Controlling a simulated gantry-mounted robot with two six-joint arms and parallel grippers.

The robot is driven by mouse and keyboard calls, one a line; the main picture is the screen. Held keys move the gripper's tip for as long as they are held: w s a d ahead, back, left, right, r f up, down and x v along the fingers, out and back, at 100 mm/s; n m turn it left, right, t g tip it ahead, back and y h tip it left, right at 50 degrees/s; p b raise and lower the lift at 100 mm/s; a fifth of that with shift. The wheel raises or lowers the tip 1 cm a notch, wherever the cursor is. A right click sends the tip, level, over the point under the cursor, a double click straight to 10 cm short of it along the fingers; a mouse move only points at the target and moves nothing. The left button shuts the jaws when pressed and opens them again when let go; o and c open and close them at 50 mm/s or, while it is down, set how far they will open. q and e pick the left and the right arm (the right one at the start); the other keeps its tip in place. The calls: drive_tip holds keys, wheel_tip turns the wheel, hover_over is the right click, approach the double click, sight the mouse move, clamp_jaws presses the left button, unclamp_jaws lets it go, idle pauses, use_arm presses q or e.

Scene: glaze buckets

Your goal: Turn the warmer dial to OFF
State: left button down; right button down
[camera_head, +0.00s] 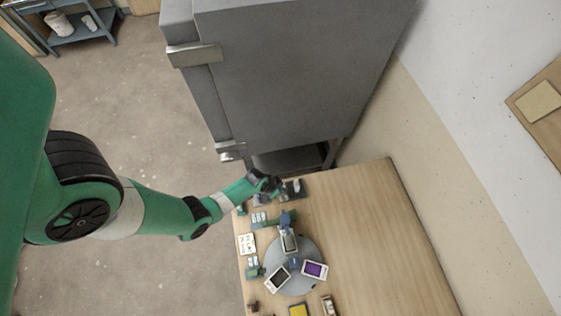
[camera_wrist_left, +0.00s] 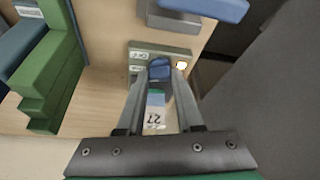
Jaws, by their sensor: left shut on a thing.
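The warmer dial is a small blue knob (camera_wrist_left: 158,70) on a grey-green panel (camera_wrist_left: 165,51) in the left wrist view. Small pale labels (camera_wrist_left: 137,55) sit on the panel left of the knob; the upper one seems to read OFF. A bright white lamp (camera_wrist_left: 182,65) glows right of the knob. My left gripper (camera_wrist_left: 160,78) has a finger on each side of the knob and is shut on it. In the head view my left gripper (camera_head: 270,184) is at the table's far-left corner, and the dial is hidden there. My right gripper is not in view.
A large grey cabinet (camera_head: 290,75) stands just beyond the table (camera_head: 370,240). A round grey turntable (camera_head: 296,279) bears several framed tiles. A green stepped block (camera_wrist_left: 50,75) stands left of the panel. A blue bar (camera_wrist_left: 205,8) lies above it. The table's right side is clear.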

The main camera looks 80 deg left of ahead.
use_arm(q)
drive_tip(key=m+h+b, duration=0.1)
drive_tip(key=m, duration=0.2)
drive_tip(key=shift+a, duration=0.15)
drive_tip(key=shift+r+m+h, duration=0.1)
drive_tip(key=shift+m+h, duration=0.5)
drive_tip(key=shift+m, duration=0.4)
drive_tip(key=shift+a+m+h+p, duration=0.15)
drive_tip(key=shift+m+h+p, duration=0.5)
drive_tip(key=shift+m, duration=0.95)
drive_tip(key=shift+g, duration=0.3)
drive_tip(key=c, duration=0.6)
unclamp_jaws()
drive_tip(key=shift+o, duration=0.2)
